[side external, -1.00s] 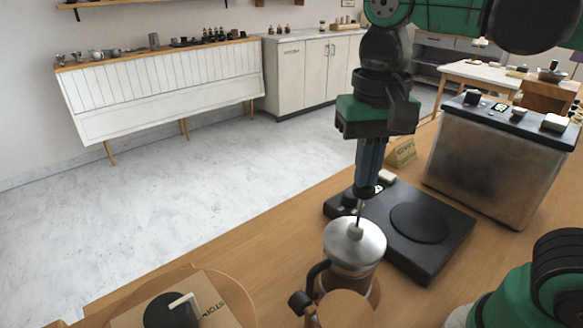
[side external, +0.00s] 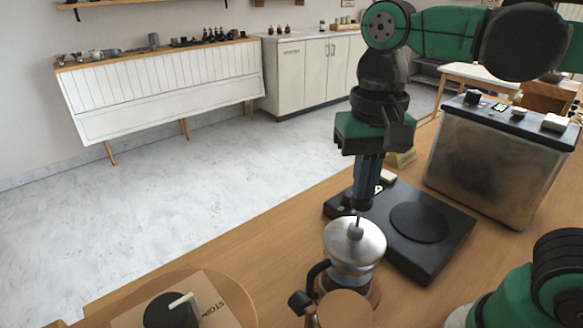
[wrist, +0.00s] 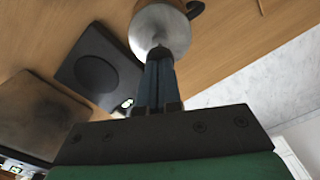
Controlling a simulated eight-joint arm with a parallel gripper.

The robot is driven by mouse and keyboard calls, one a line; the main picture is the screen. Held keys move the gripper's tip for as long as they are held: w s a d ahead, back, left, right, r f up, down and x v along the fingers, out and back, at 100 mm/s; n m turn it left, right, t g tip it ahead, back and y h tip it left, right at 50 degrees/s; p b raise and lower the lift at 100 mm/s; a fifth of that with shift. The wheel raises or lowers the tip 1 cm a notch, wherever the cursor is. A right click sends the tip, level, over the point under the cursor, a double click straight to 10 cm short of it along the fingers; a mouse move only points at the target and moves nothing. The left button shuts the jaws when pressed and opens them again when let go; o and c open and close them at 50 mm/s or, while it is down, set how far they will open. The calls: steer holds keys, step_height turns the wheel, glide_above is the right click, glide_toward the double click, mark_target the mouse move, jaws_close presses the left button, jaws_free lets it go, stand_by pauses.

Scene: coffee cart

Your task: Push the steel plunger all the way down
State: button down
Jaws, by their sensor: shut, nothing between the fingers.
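The French press stands on the wooden counter, with a round steel lid (side external: 355,243) and a dark side handle (side external: 312,282). The thin steel plunger rod (side external: 358,219) rises a short way from the lid's centre collar. My gripper (side external: 362,203) points down, shut and empty, with its tips at the top of the plunger. The dark end there seems to be the plunger's knob, but it merges with the fingertips. In the wrist view the shut fingers (wrist: 159,58) reach over the steel lid (wrist: 160,30) and hide most of the plunger top.
A black scale (side external: 440,250) with a round plate lies right of the press. A steel machine (side external: 500,165) stands behind it. A round wooden lid or disc (side external: 344,308) is in front of the press. A box with a black-topped item (side external: 170,310) is at front left.

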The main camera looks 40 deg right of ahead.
steer(key=shift+f, duration=1.45)
steer(key=shift+r, duration=4.05)
steer(key=w+d+f+n+t, duration=0.2)
steer(key=f+n+t, duration=0.1)
steer(key=f, duration=0.2)
steer(key=w+d+f+n+t, duration=0.2)
steer(key=f+t, duration=0.2)
steer(key=f, duration=0.1)
steer(key=shift+w+d+f+n, duration=0.15)
steer(key=shift+d+f+n, duration=0.15)
steer(key=shift+d+n, duration=0.1)
